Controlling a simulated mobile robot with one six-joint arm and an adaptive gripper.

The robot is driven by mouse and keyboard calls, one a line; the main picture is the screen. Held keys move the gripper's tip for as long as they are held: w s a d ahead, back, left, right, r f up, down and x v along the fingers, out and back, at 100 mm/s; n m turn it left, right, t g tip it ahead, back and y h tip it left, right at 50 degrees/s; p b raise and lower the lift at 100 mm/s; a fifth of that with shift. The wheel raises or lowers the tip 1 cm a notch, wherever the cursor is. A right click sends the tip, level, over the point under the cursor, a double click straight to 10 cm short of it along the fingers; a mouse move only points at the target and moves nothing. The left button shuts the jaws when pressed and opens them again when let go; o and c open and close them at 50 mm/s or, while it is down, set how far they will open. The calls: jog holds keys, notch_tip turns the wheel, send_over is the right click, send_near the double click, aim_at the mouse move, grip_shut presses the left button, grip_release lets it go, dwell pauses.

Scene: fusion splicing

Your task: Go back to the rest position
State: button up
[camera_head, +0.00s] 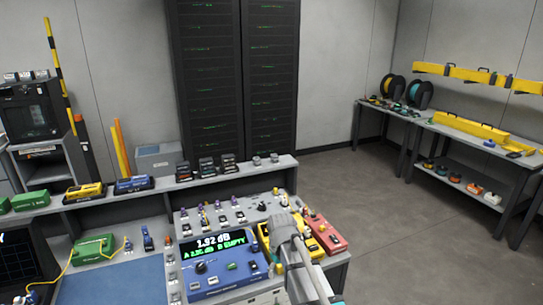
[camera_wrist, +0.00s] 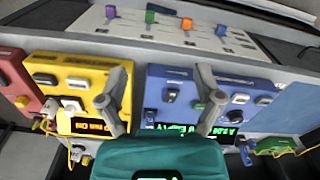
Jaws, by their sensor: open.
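My gripper (camera_wrist: 162,88) is open in the wrist view, its two grey fingers apart with nothing between them. In the head view my gripper (camera_head: 284,232) hangs over the bench, by the gap between a blue meter and a yellow device. The blue meter (camera_head: 222,277) has a lit display with "1.92 dB" and a line ending in "EMPTY". It also shows in the wrist view (camera_wrist: 215,88), right of centre. The yellow device (camera_wrist: 92,75) is at left there, and partly behind my arm in the head view (camera_head: 322,237).
A red device (camera_head: 330,238) stands right of the yellow one. A raised shelf (camera_head: 110,196) behind holds several small devices and cases. A blue mat (camera_head: 118,283) lies at left. Dark racks (camera_head: 237,80) stand at the back. A side table (camera_head: 480,132) and open floor are at right.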

jog(key=s+d+m, duration=0.7)
jog(key=s+d, duration=0.5)
jog(key=d, duration=0.2)
jog(key=shift+s, duration=0.1)
dwell(1.4)
